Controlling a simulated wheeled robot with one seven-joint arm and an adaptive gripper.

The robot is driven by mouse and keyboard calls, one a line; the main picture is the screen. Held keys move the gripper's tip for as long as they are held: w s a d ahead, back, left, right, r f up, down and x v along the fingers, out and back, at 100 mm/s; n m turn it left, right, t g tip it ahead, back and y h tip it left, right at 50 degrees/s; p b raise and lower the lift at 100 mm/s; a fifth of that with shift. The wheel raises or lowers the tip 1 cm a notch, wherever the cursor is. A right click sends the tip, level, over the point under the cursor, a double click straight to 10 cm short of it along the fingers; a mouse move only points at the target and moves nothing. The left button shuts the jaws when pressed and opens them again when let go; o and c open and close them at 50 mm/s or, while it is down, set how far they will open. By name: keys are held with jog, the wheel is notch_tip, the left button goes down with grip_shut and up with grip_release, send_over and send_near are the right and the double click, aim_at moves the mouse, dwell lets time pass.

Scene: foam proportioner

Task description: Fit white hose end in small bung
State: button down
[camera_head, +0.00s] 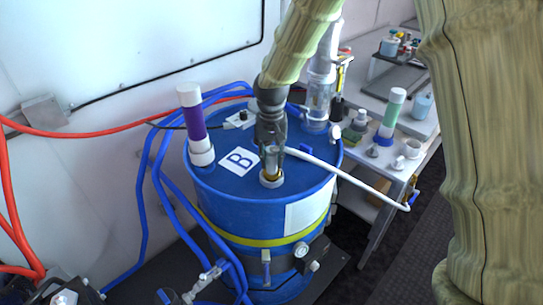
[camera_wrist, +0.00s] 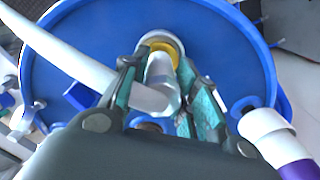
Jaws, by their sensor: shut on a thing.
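My gripper (camera_head: 271,150) is above the top of the blue drum (camera_head: 230,215), which bears a white label "B". In the wrist view my gripper (camera_wrist: 160,95) has its teal-padded fingers closed around the white elbow end of the white hose (camera_wrist: 70,55). The hose (camera_head: 350,180) runs right past the drum's rim in the head view. Below the fingers, a brass-coloured piece stands at the small bung (camera_head: 271,181), a pale ring on the lid. The bung also shows beyond the fingers in the wrist view (camera_wrist: 180,50). I cannot tell how deep the end sits.
A purple-and-white tube (camera_head: 193,125) stands at the lid's left, and a clear pump tube (camera_head: 319,90) at its back right. Blue hoses (camera_head: 158,180) and a red hose (camera_head: 90,134) lie left. A bench (camera_head: 385,165) with bottles and cups is at the right.

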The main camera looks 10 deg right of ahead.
jog(key=shift+f, duration=0.45)
jog(key=c, duration=1.4)
grip_release()
jog(key=shift+r, duration=0.15)
jog(key=shift+r+p, duration=4.05)
jog(key=shift+r, duration=1.35)
